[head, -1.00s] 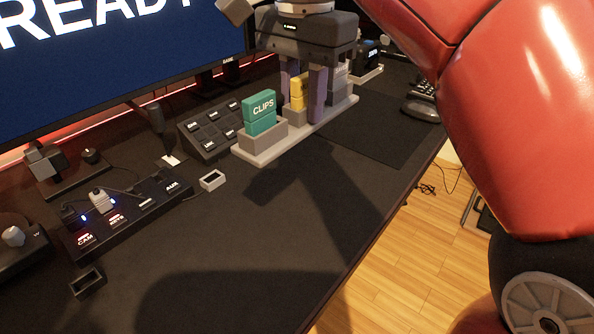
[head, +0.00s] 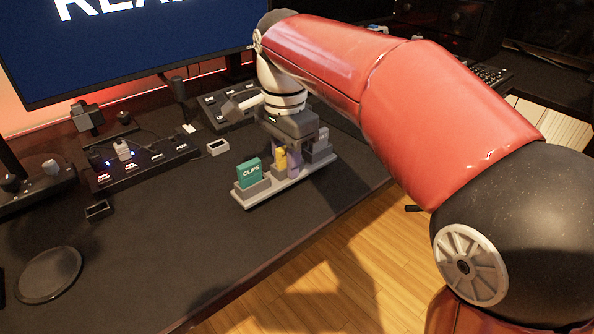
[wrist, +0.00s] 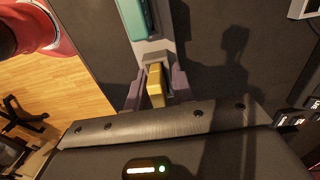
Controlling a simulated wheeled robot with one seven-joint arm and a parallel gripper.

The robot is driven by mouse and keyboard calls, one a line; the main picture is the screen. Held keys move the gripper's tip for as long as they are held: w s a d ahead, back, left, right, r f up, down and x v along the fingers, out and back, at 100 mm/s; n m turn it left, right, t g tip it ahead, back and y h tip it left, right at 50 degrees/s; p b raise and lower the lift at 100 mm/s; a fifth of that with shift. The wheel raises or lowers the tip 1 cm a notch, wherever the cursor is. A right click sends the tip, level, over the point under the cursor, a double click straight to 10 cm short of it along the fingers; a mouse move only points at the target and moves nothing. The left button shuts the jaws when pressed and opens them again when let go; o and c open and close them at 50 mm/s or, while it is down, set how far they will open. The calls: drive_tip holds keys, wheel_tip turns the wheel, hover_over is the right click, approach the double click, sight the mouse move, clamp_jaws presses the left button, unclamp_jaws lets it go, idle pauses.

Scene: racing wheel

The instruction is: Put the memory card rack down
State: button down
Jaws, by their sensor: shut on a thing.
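The memory card rack (head: 290,184) is a long light-grey strip with grey holders. It carries a teal card marked CLIPS (head: 249,172), a yellow card (head: 280,158) and a grey card (head: 321,138). My gripper (head: 288,168) is over its middle, its purple fingers shut on the rack around the yellow card's holder. In the wrist view, my fingers (wrist: 155,92) flank the yellow card (wrist: 155,84), and the teal card (wrist: 137,18) is beyond. The rack is low over the dark desk mat, towards the desk's front edge; I cannot tell whether it touches.
A small grey open box (head: 217,147) lies left of the rack. A slot panel (head: 150,160) and a button pad (head: 230,106) stand behind, below the monitor (head: 120,45). A dark round disc (head: 48,275) lies at left. The mat left of the rack is mostly clear.

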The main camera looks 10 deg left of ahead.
drive_tip(key=shift+w+f+b, duration=0.1)
drive_tip(key=shift+f+b, duration=0.25)
drive_tip(key=shift+f, duration=0.7)
drive_tip(key=c, duration=1.2)
unclamp_jaws()
drive_tip(key=shift+r, duration=0.1)
wheel_tip(320, 180, up, 12)
drive_tip(key=shift+p, duration=1.25)
